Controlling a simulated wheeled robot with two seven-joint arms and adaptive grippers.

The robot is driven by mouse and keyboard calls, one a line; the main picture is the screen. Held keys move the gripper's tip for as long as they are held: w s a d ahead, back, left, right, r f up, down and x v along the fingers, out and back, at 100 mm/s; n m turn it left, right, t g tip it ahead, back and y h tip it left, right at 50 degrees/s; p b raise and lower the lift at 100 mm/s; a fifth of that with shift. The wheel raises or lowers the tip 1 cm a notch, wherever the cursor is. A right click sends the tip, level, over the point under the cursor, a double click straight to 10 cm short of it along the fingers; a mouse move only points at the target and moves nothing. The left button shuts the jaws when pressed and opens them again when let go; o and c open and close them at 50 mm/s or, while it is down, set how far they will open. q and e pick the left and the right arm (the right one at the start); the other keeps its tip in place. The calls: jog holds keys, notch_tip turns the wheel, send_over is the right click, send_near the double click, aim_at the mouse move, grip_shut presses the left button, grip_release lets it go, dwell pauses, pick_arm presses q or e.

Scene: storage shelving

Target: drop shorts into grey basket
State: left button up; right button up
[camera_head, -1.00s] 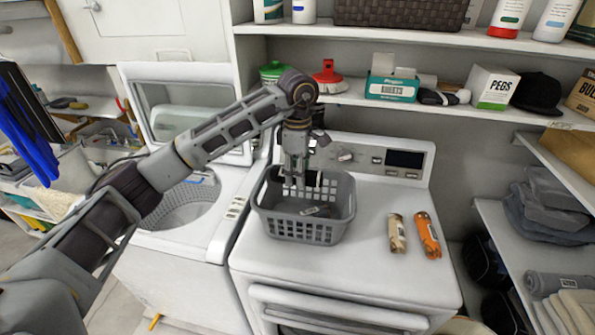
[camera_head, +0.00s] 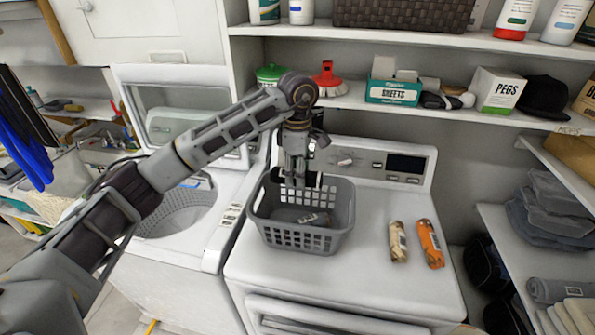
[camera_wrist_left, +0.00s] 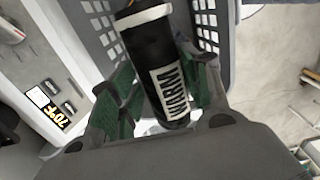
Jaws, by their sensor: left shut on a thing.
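The grey basket (camera_head: 300,237) stands on top of the white dryer. My left gripper (camera_head: 302,182) points down just inside the basket's back part. In the left wrist view my left gripper is shut on a dark roll (camera_wrist_left: 155,50) with a white label reading WARM, between green finger pads. The basket's slotted walls (camera_wrist_left: 209,18) show on both sides of this roll. I cannot tell whether the roll is the shorts. A small labelled item (camera_head: 314,219) shows low inside the basket; I cannot tell whether it is the held roll. My right gripper is out of view.
The dryer top (camera_head: 372,270) is mostly clear, with a tan cylinder (camera_head: 397,241) and an orange one (camera_head: 430,243) right of the basket. The open washer (camera_head: 180,212) is at left. A shelf with boxes (camera_head: 394,91) runs behind.

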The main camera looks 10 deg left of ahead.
pick_arm(q)
jog(key=shift+f+b, duration=1.05)
jog(key=shift+f, duration=1.75)
jog(key=o, duration=1.2)
jog(key=shift+r, duration=6)
jog(key=shift+s, duration=0.15)
